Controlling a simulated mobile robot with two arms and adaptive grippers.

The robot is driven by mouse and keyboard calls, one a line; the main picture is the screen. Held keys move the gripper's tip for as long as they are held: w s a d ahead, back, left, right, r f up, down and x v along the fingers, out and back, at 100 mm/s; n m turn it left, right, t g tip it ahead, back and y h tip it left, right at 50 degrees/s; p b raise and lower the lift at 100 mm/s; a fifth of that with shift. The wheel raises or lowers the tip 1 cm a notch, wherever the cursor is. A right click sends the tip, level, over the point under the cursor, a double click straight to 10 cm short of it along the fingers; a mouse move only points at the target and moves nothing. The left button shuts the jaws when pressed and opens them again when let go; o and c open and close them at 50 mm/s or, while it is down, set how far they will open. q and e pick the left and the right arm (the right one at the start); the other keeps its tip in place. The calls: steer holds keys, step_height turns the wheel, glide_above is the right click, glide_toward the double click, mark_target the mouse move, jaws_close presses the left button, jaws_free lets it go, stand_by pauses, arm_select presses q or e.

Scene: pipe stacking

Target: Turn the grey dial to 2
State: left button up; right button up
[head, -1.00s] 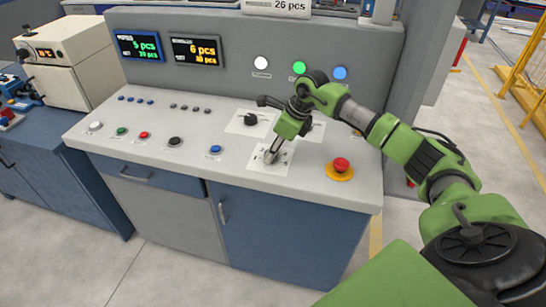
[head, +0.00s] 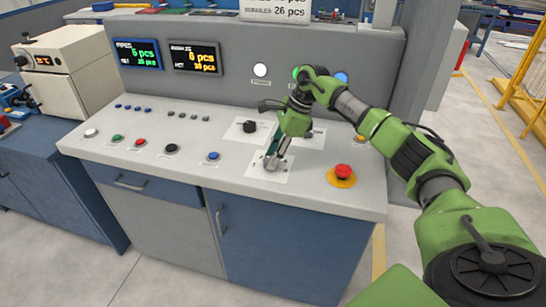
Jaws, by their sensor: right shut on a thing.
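The grey dial (head: 270,164) sits on a white label plate (head: 258,174) on the sloped console top. My right gripper (head: 273,161) reaches down to it from above and is shut on it. The fingers cover part of the dial, and I cannot read its numbers or its setting. My left gripper is not in the head view.
A red emergency button (head: 343,171) on a yellow base stands right of the grey dial. A black dial (head: 249,127) is behind it. Several push buttons, including a blue one (head: 213,156), lie to the left. Two displays (head: 195,57) are on the back panel.

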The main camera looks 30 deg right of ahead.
steer(key=o, duration=1.1)
steer(key=shift+r, duration=0.1)
steer(key=v, duration=1.2)
